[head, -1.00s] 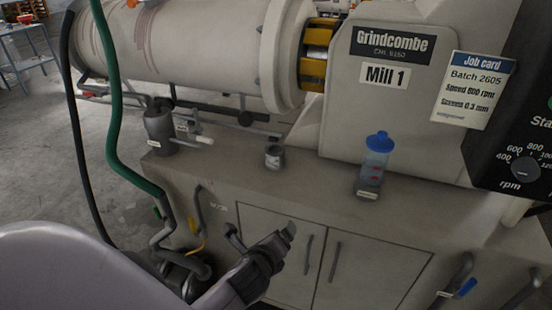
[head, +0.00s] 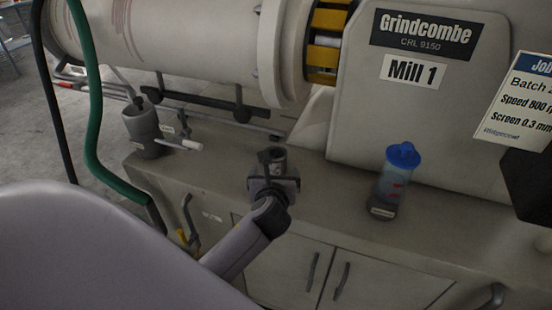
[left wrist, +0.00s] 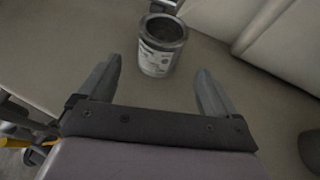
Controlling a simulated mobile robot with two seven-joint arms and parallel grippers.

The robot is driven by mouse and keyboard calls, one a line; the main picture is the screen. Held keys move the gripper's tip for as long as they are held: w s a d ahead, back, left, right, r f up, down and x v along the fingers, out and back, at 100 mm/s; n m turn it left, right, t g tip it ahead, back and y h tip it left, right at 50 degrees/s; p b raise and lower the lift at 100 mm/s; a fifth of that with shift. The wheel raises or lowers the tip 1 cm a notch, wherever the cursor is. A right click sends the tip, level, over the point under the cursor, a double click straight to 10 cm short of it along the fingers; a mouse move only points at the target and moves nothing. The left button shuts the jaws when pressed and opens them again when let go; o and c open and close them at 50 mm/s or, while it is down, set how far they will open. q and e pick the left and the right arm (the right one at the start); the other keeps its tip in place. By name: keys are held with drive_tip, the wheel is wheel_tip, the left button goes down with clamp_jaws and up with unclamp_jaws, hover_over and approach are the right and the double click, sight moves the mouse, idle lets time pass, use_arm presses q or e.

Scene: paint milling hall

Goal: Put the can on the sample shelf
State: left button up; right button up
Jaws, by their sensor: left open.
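The can (head: 271,155) is small, grey and open-topped, and stands upright on the bench top by the mill. In the head view my left gripper (head: 272,174) is in front of it and hides most of it. In the left wrist view the can (left wrist: 162,46) shows a pale printed label. It stands just beyond and roughly between the fingertips of my open, empty left gripper (left wrist: 159,72). I cannot make out a sample shelf in either view. My right gripper is not in view.
A clear bottle with a blue lid (head: 391,182) stands right of the can. A grey cup (head: 143,133) holding a tool stands to the left. The mill housing (head: 430,110) rises behind. A green hose (head: 88,110) hangs at left.

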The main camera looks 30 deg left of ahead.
sight(275, 169)
use_arm(q)
drive_tip(key=shift+b+x, duration=0.35)
drive_tip(key=shift+x, duration=2.6)
drive_tip(key=shift+s, duration=0.1)
drive_tip(key=c, duration=1.2)
drive_tip(key=shift+o, duration=0.2)
wheel_tip(275, 169, up, 20)
drive_tip(key=p, duration=0.4)
drive_tip(key=s+d+f+m+t+h, duration=0.1)
drive_tip(key=s+d+f+m+h, duration=0.1)
drive_tip(key=s+d, duration=0.4)
drive_tip(key=s+d+f+m+h, duration=0.3)
drive_tip(key=s+d+m+h, duration=0.1)
drive_tip(key=s+d+h, duration=0.1)
drive_tip(key=shift+s+d+f+t, duration=0.25)
drive_tip(key=shift+s+d+t, duration=0.15)
drive_tip(key=shift+s+d, duration=0.45)
drive_tip(key=shift+a, duration=0.1)
